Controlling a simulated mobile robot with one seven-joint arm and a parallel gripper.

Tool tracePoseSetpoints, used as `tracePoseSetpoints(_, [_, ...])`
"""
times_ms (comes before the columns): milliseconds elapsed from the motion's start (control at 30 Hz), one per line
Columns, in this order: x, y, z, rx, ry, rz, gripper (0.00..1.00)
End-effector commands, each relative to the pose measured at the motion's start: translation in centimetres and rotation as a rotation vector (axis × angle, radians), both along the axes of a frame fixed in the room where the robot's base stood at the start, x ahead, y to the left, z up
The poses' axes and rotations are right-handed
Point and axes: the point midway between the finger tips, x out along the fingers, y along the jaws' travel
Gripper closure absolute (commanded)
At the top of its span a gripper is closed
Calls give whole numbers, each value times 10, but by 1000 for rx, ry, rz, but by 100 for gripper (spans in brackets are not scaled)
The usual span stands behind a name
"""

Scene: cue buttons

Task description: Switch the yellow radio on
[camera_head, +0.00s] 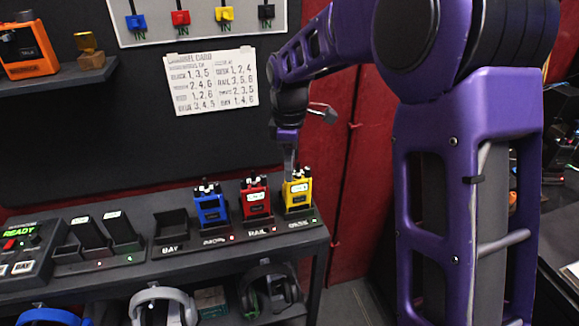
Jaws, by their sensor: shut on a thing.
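The yellow radio (298,195) stands upright in the rightmost dock of the bench rack, with a small pale display on its front. A green light shows on the dock by it. My gripper (289,172) points down at the top of the yellow radio and is shut on it, at its upper left part. The fingertips are small in this view, and which part they hold is hard to tell. The red radio (255,202) and the blue radio (211,208) stand in docks to its left, with red lights by them.
An empty dock (172,228) marked BAY and a panel (22,245) reading READY lie further left. A channel card (211,82) hangs on the dark wall below coloured switches (180,17). Headphones (163,305) sit on the shelf below. An orange device (27,48) stands upper left.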

Motion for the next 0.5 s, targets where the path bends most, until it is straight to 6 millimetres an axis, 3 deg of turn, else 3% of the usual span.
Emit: tracePoseSetpoints(500, [0, 0, 0, -1, 0, -59, 100])
